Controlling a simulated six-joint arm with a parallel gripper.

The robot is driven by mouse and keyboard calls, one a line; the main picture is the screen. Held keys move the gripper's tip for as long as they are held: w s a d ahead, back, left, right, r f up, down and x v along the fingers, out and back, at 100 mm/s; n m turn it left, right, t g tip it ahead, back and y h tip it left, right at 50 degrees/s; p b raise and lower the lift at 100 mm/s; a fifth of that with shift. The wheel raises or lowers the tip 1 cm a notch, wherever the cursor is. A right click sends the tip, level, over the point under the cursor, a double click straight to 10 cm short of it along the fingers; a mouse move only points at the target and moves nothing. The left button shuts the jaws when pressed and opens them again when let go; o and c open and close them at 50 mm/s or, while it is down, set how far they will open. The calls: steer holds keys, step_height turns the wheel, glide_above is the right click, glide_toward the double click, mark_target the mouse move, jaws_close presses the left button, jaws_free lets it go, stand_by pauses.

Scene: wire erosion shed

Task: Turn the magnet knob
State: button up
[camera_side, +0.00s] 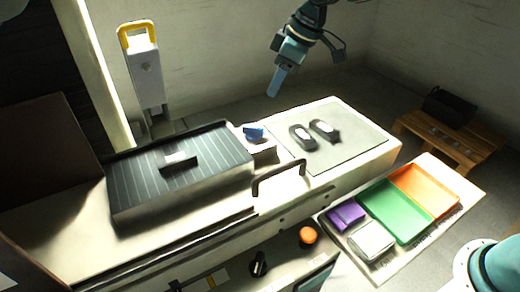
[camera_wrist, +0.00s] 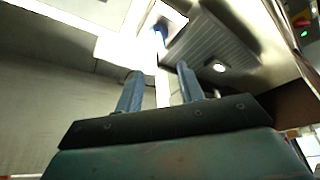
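The magnet knob (camera_side: 254,133) is blue and sits at the right end of the dark, ribbed magnet block (camera_side: 215,152). In the wrist view the blue knob (camera_wrist: 160,31) shows near the top, beyond the fingertips, beside the ribbed block (camera_wrist: 212,48). My gripper (camera_side: 273,92) hangs in the air above and behind the knob, clear of it, with fingers pointing down. The wrist view shows my gripper's (camera_wrist: 158,72) two fingers apart with nothing held between them. A small metal piece (camera_side: 179,161) lies on the magnet block.
A dark handle (camera_side: 279,178) stands up in front of the knob. Two dark objects (camera_side: 302,137) lie on a grey mat (camera_side: 350,150). Green (camera_side: 394,211) and orange (camera_side: 425,190) trays are at right. A yellow-topped post (camera_side: 145,72) stands behind. The air around my gripper is clear.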

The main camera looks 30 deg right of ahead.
mark_target(254, 126)
steer(key=shift+f, duration=0.15)
steer(key=x, duration=1.3)
steer(key=shift+w+a+f, duration=0.1)
steer(key=shift+a+f, duration=0.05)
steer(key=shift+f, duration=0.1)
jaws_close()
